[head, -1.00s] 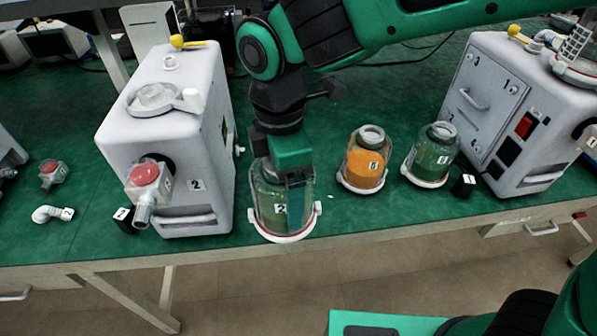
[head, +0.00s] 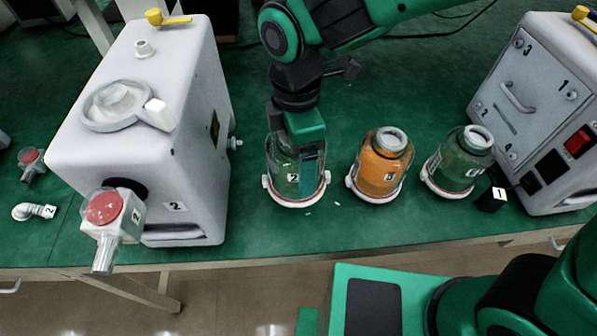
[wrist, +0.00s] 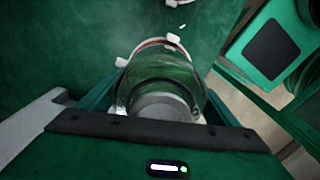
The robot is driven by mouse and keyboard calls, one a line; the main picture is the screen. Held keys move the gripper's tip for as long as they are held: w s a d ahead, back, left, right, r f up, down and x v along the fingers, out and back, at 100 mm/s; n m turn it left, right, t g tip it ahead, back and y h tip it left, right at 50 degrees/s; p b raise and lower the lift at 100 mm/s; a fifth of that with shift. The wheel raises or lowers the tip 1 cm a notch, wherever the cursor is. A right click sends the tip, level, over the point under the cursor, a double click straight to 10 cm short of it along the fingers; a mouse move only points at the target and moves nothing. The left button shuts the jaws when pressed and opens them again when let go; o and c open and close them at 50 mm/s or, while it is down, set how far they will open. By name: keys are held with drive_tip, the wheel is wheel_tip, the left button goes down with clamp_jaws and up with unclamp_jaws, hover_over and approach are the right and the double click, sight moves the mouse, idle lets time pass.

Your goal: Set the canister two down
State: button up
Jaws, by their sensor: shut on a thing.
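Canister two (head: 283,178) is a clear glass jar with a white, red-lined base ring and a label "2". My gripper (head: 308,160) is shut on it from above, and the jar stands upright between its fingers. In the wrist view the jar (wrist: 162,72) sits between the jaws, with green bench surface beyond it. The base ring is at or just above the bench; I cannot tell whether it touches. The gripper hides part of the jar's top and right side.
The white pump marked 2 (head: 180,120) stands to the left. An orange-filled canister (head: 380,168) and a green-looking canister (head: 455,165) stand to the right, near another white pump (head: 530,110). A black block marked 1 (head: 491,200) lies there. The bench's front edge (head: 270,256) is close.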

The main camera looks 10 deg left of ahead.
sight(296, 158)
drive_tip(key=shift+s+a+f, duration=0.1)
drive_tip(key=shift+f, duration=2.55)
drive_tip(key=shift+f, duration=0.15)
drive_tip(key=o, duration=1.4)
drive_tip(key=shift+o, duration=0.2)
wheel_tip(296, 158, up, 12)
drive_tip(key=shift+r, duration=0.15)
